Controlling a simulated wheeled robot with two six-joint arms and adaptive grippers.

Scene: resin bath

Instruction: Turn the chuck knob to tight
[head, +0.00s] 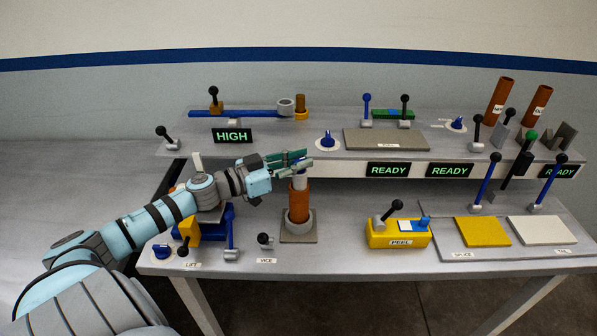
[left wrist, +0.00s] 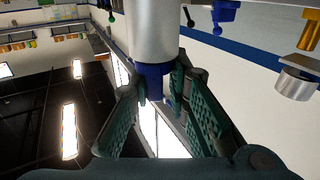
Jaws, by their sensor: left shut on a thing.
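My left gripper (head: 301,165) reaches in from the left, above the brown upright tube (head: 299,205) in its grey holder. In the left wrist view its ribbed fingers (left wrist: 160,88) are shut on a blue knob-like piece (left wrist: 153,75), which joins a thick silver cylinder (left wrist: 165,32). In the head view, the fingers cover most of that piece, and a pale cylinder shows just above the tube. Blue dial knobs on white discs stand on the shelf (head: 328,138), at its right (head: 457,123) and at the front left (head: 162,250). I cannot read which is the chuck knob. My right gripper is not in view.
A yellow PEEL block (head: 398,233) with a black-knobbed lever stands right of the tube. A small VICE lever (head: 265,239) stands left of it. Green signs (head: 388,170) line the shelf front. Several levers and two brown tubes (head: 500,100) crowd the right end.

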